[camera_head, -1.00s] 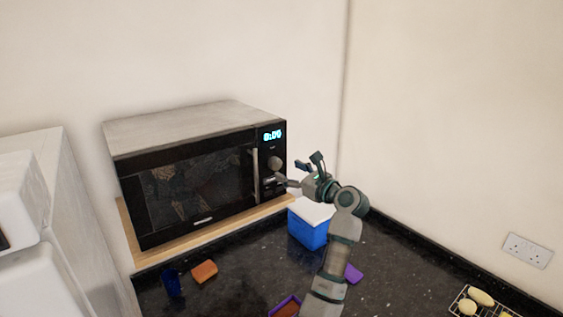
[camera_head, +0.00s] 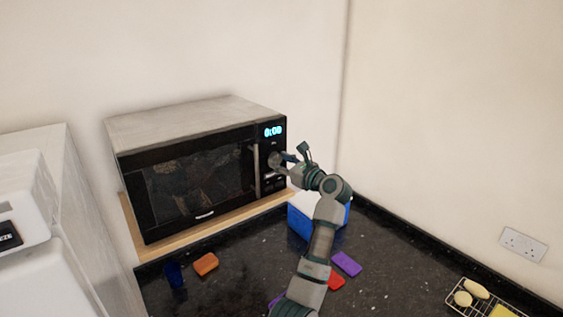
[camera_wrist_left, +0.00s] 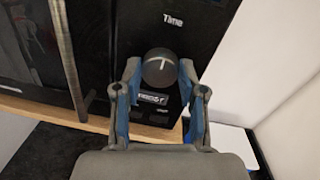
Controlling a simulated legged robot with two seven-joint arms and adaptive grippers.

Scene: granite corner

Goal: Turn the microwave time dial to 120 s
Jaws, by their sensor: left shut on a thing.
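The black-fronted microwave (camera_head: 190,128) stands on a wooden board, its door shut and its display (camera_head: 272,131) reading 0:00. Its round dark time dial (camera_wrist_left: 158,70) sits under the word "Time" in the left wrist view, with its light mark pointing about straight up. My left gripper (camera_head: 285,161) is at the control panel, shut on the dial, with one finger on each side of it. In the head view the fingers partly cover the dial (camera_head: 273,160). My right gripper is not in view.
The upright door handle (camera_head: 255,170) is just left of the dial. A blue box with a white lid (camera_head: 300,222) stands below my left arm. Orange (camera_head: 205,264), purple (camera_head: 346,263) and red (camera_head: 336,282) items lie on the dark counter. A wire rack (camera_head: 470,297) is at lower right.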

